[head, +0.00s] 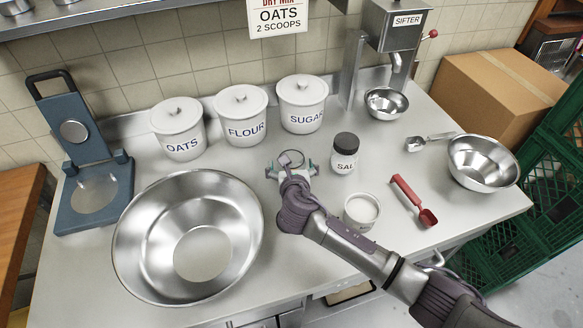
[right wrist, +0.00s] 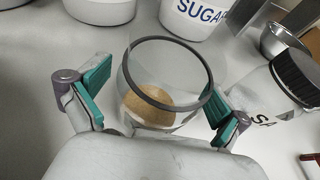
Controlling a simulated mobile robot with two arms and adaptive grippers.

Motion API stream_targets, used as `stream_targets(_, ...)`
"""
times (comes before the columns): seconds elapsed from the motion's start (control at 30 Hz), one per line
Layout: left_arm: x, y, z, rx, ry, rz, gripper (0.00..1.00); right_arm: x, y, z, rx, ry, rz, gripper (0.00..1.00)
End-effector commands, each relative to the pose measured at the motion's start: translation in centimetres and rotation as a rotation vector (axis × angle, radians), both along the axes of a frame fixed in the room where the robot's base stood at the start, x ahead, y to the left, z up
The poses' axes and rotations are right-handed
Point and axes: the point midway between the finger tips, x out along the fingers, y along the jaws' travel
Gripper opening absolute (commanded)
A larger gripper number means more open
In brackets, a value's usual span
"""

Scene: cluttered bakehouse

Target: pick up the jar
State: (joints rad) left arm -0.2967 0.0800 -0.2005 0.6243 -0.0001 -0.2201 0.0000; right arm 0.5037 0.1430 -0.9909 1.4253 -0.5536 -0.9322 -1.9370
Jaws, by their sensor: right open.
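A clear, open glass jar with a dark rim (right wrist: 166,72) stands on the steel counter in the right wrist view, with something tan showing at its bottom. In the head view, the jar (head: 291,157) is small and partly hidden behind my right gripper (head: 292,170). In the right wrist view, the gripper's teal-padded fingers (right wrist: 165,104) are open, one on each side of the jar. I cannot tell whether either pad touches the glass. My left gripper is not in view.
The dark-lidded salt jar (head: 344,153) stands just right of the gripper. A white cup (head: 361,211) and red scoop (head: 412,200) lie nearer. Oats (head: 178,130), flour (head: 241,115) and sugar (head: 302,103) canisters stand behind. A large steel bowl (head: 135,236) fills the left front.

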Motion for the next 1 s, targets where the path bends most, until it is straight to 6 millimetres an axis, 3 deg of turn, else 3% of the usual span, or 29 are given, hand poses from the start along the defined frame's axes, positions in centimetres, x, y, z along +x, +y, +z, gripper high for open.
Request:
stream_targets(0.23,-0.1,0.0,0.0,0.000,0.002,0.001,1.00,0.2,0.0,-0.1,0.000,0.000,0.000,1.00)
stream_targets(0.6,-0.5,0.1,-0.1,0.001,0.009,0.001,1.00,0.1,0.0,-0.1,0.000,0.000,0.000,0.38)
stream_targets(0.87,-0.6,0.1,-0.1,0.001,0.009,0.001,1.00,0.2,0.0,0.2,0.001,-0.001,0.000,0.37)
stream_targets(1.0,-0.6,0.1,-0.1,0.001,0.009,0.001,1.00,0.2,0.0,1.9,0.003,-0.004,0.000,0.37)
